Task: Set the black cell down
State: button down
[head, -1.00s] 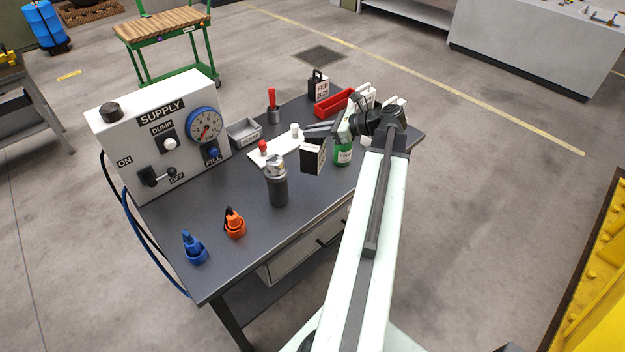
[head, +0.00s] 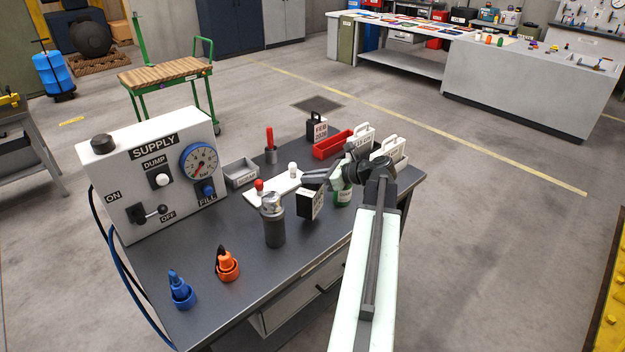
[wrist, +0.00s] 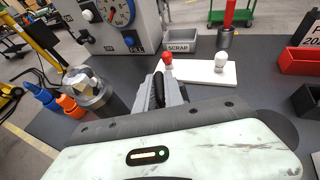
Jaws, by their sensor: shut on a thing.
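The black cell (head: 311,204) is a small black block with a white printed label. My gripper (head: 308,180) is shut on its top in the head view and holds it over the right part of the dark bench. It hangs near the bench's front edge, just left of a green container (head: 343,194). I cannot tell how wide the gap under it is. In the wrist view my gripper's fingers (wrist: 166,92) close around a dark part of the cell (wrist: 158,90). The rest of the cell is hidden there by my wrist housing.
A metal-topped dark cylinder (head: 273,225) stands left of the cell. A white plate (head: 270,190) with red and white knobs lies behind. A red tray (head: 331,144), a labelled black block (head: 317,128) and a white handled block (head: 361,136) stand farther back.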

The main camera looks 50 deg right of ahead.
aim_at(316, 186)
notch_tip(316, 186, down, 4)
jog(key=b, duration=0.3)
jog(key=shift+b, duration=0.3)
jog(key=shift+r, duration=0.25)
jog(key=c, duration=1.8)
grip_release()
jog(key=shift+f, duration=0.2)
jog(key=o, duration=0.3)
jog(key=shift+o, duration=0.2)
